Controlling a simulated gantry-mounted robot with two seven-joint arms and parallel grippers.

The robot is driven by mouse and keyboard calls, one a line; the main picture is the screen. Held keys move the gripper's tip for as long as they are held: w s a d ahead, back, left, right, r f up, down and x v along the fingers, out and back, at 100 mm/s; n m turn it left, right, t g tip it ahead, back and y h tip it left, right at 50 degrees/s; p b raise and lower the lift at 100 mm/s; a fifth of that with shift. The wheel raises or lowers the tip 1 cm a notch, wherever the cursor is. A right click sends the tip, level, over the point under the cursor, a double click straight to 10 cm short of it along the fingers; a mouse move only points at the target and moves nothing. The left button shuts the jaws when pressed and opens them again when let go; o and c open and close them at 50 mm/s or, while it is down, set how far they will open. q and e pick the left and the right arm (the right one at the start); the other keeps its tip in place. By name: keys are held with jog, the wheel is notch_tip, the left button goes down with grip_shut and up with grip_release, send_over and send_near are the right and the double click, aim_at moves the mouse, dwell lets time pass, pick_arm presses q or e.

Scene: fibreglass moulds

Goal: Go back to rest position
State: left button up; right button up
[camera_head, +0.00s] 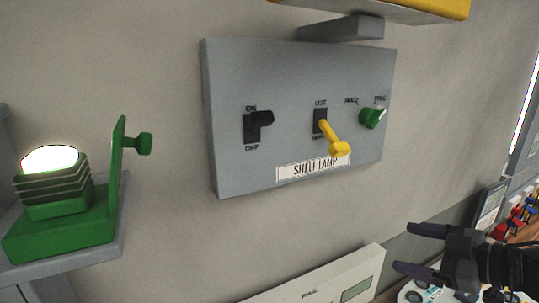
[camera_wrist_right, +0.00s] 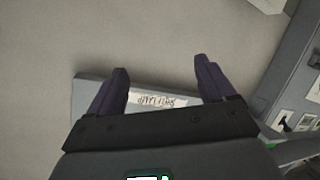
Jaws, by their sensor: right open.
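My right gripper (camera_head: 418,250) is at the lower right of the head view, dark with two purple fingers spread apart and nothing between them. It is to the right of and below a grey wall panel (camera_head: 230,150) labelled SHELF LAMP, clear of it. In the right wrist view the open fingers (camera_wrist_right: 160,85) frame a grey surface with a small, unreadable label (camera_wrist_right: 163,101). The panel bears a black switch (camera_head: 258,125), a yellow lever (camera_head: 333,138) pointing down and a green knob (camera_head: 373,117). My left gripper is not in view.
A green lamp (camera_head: 65,225) with a lit white top stands on a grey shelf (camera_head: 100,252) at the left. A pale box with a small display (camera_head: 357,290) is at the bottom. A yellow object (camera_head: 425,8) hangs above the panel. Red items (camera_head: 515,220) stand at the far right.

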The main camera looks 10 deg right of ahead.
jog(key=s+a+f+m+g+p, duration=0.1)
jog(key=s+a+f+m, duration=0.15)
jog(key=a+f, duration=0.5)
jog(key=s+a+f+m+y+p, duration=0.15)
jog(key=s+a+f, duration=0.25)
jog(key=f, duration=0.6)
jog(key=s+a+f+m+g+h+p, duration=0.1)
jog(key=s+a+f+p, duration=0.15)
jog(key=a+f, duration=0.45)
jog(key=s+d+f+m+g+h+p, duration=0.15)
jog(key=s+f+m+h, duration=0.3)
jog(key=s+f, duration=0.45)
jog(key=s+d+g+h, duration=0.3)
jog(key=s+d, duration=0.3)
jog(key=s, duration=0.3)
jog(key=shift+s+d+f+m+g, duration=0.25)
jog(key=shift+m+g, duration=0.1)
jog(key=shift+g, duration=0.5)
jog(key=shift+c, duration=0.3)
